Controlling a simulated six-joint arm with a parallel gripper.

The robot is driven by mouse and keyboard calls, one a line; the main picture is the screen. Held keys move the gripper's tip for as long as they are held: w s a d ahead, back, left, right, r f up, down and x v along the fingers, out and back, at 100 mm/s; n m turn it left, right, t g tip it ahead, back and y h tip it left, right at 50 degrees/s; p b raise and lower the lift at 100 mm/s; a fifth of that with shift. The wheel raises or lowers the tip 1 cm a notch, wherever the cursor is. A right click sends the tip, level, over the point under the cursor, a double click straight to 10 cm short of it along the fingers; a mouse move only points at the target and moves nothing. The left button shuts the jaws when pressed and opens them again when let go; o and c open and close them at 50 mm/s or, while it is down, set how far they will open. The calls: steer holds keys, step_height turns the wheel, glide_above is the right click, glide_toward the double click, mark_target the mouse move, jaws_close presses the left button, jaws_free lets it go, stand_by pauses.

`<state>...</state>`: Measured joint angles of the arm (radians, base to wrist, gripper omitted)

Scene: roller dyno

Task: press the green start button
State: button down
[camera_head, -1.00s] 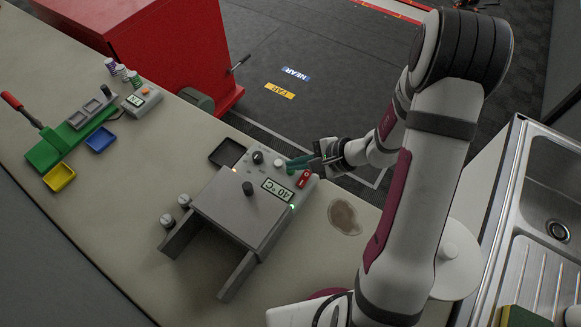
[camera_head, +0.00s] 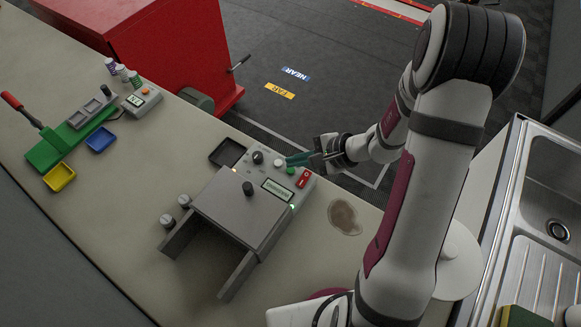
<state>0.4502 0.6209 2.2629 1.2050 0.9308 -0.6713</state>
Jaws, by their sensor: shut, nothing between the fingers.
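The green start button (camera_head: 291,170) is on the top panel of a grey device (camera_head: 236,205), between a white button (camera_head: 279,163) and a red switch (camera_head: 303,179). The button's top shows clear of the fingers. I cannot tell the exact height of the fingertips above the panel. The device's display (camera_head: 277,190) shows a row of small marks too small to read. A green light (camera_head: 292,207) glows at the panel's right corner.
A black knob (camera_head: 258,157) sits left of the white button. A black tray (camera_head: 227,152) lies beside the device. A brown stain (camera_head: 344,217) marks the bench at right. A sink (camera_head: 549,200) stands far right.

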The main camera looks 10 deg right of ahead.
step_height(320, 180, up, 5)
stand_by(0.5)
stand_by(0.6)
step_height(320, 180, up, 4)
steer(key=n+g, duration=0.2)
steer(key=n, duration=0.1)
glide_above(282, 188)
steer(key=s+a+r+n+g+h, duration=0.25)
steer(key=s+r+n, duration=0.25)
steer(key=s, duration=0.6)
steer(key=s+d+r+n+h, duration=0.1)
steer(key=s+d+n+h, duration=0.1)
steer(key=s, duration=0.6)
steer(key=shift+s+d+g+h, duration=0.15)
steer(key=shift+d+g+h, duration=0.3)
steer(key=shift+d+h, duration=0.3)
steer(key=c, duration=1.5)
jaws_free()
steer(key=shift+r, duration=0.1)
steer(key=shift+c, duration=0.2)
